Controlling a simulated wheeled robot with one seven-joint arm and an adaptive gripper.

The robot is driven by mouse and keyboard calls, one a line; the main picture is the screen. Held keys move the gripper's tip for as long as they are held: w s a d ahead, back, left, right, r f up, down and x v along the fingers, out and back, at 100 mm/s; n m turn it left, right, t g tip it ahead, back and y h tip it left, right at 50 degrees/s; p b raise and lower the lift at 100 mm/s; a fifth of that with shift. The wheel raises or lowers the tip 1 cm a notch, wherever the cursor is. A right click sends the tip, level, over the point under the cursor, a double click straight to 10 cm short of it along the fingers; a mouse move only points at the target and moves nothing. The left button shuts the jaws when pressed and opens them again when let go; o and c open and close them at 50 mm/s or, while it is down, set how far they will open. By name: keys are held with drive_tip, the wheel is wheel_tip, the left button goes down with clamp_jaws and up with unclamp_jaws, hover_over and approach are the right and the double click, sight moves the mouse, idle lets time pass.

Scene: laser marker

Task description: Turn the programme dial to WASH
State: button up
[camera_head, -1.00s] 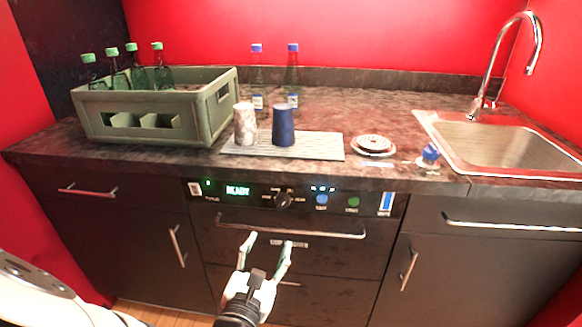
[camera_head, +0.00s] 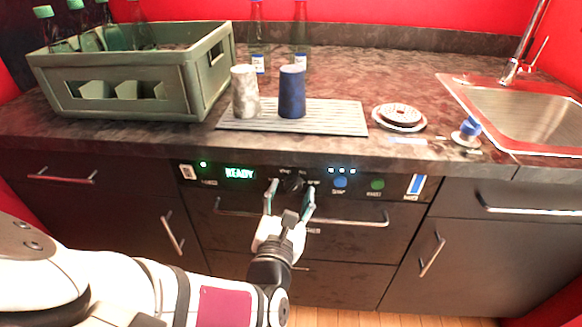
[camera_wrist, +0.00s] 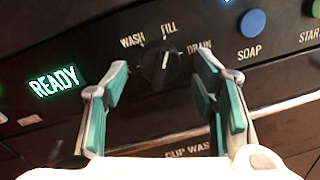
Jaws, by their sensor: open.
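The programme dial (camera_wrist: 158,72) is a round black knob with a pale pointer line, on the dark machine front. Its labels read WASH at upper left, FILL above and DRAIN at upper right. The pointer line leans slightly right of straight up, towards FILL. The dial also shows in the head view (camera_head: 293,183). My gripper (camera_wrist: 162,66) is open, with one green-padded finger on each side of the dial and gaps between. In the head view my gripper (camera_head: 290,197) is just in front of and below the dial; contact is not visible.
The green display (camera_head: 239,174) reads READY. A blue SOAP button (camera_wrist: 252,23) and a green START button (camera_head: 377,184) sit right of the dial. A bar handle (camera_head: 350,222) runs below the panel. The counter above holds a crate (camera_head: 120,75), cups and a sink.

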drive_tip(key=shift+w, duration=0.2)
drive_tip(key=c, duration=1.2)
drive_tip(key=shift+o, duration=0.2)
drive_tip(key=shift+r+p, duration=0.1)
drive_tip(key=shift+p, duration=0.2)
drive_tip(key=n+p, duration=0.3)
drive_tip(key=shift+d, duration=0.15)
drive_tip(key=n+p, duration=0.2)
drive_tip(key=p, duration=0.1)
drive_tip(key=shift+s+n, duration=0.1)
drive_tip(key=shift+n, duration=0.3)
drive_tip(key=n+t+p, duration=0.1)
drive_tip(key=n+p, duration=0.3)
drive_tip(key=n, duration=0.2)
drive_tip(key=shift+d+y, duration=0.1)
drive_tip(key=shift+y, duration=0.3)
drive_tip(key=shift+f+n, duration=0.2)
drive_tip(key=shift+n, duration=0.2)
